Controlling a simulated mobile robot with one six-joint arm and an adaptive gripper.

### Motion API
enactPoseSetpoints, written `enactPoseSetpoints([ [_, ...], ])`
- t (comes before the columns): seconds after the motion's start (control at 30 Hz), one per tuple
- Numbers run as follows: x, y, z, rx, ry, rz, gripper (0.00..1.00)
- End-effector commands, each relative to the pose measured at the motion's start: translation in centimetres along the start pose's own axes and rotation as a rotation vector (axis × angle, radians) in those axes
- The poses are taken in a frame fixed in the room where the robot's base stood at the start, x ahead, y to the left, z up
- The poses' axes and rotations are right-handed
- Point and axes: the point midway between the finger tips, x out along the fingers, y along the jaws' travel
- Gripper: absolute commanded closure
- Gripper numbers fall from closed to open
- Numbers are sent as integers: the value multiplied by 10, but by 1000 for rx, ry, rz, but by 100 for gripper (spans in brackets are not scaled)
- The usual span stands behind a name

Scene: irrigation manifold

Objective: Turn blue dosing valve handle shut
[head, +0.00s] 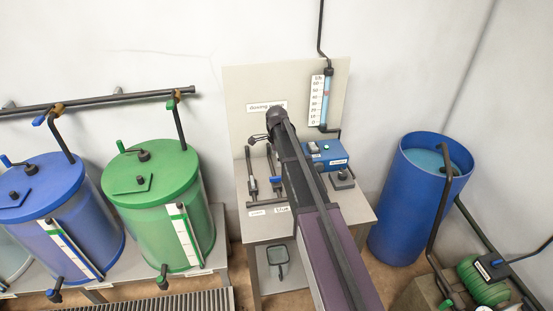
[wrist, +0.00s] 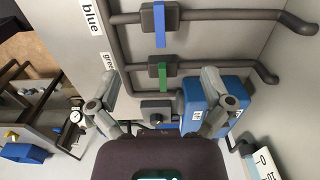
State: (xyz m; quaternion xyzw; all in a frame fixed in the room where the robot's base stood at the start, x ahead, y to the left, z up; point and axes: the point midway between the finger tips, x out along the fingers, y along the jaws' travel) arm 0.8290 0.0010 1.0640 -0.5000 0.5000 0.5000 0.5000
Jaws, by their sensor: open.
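The blue dosing valve handle (wrist: 160,26) is at the top middle of the wrist view, on a dark valve body in a grey pipe. The handle lies across its pipe, and the "blue" label (wrist: 90,16) is to its left. The green handle (wrist: 161,78) is on the pipe below it, also across its pipe. My gripper (wrist: 160,76) is open and empty, its fingers wide apart on either side of the green handle's line of sight. The blue handle appears beyond the fingertips, and no contact shows. In the head view my arm partly hides the valve bench.
A blue dosing pump box (head: 325,153) stands on the bench right of the valves; it also shows by the right finger in the wrist view (wrist: 202,98). A sight tube with scale (head: 324,100) rises behind. Blue (head: 45,190) and green tanks (head: 150,185) are left, a blue barrel (head: 400,215) right.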

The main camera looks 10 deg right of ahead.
Motion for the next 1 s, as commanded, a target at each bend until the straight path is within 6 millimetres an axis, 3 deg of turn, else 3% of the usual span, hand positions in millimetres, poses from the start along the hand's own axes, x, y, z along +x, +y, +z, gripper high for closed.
enactPoseSetpoints([
  [0.2, -23, 0, 0, 0, 0, 0, 0],
  [0.57, -45, 0, 0, 0, 0, 0, 0],
  [1.0, -23, 47, 0, -230, 0, 0, 0],
])
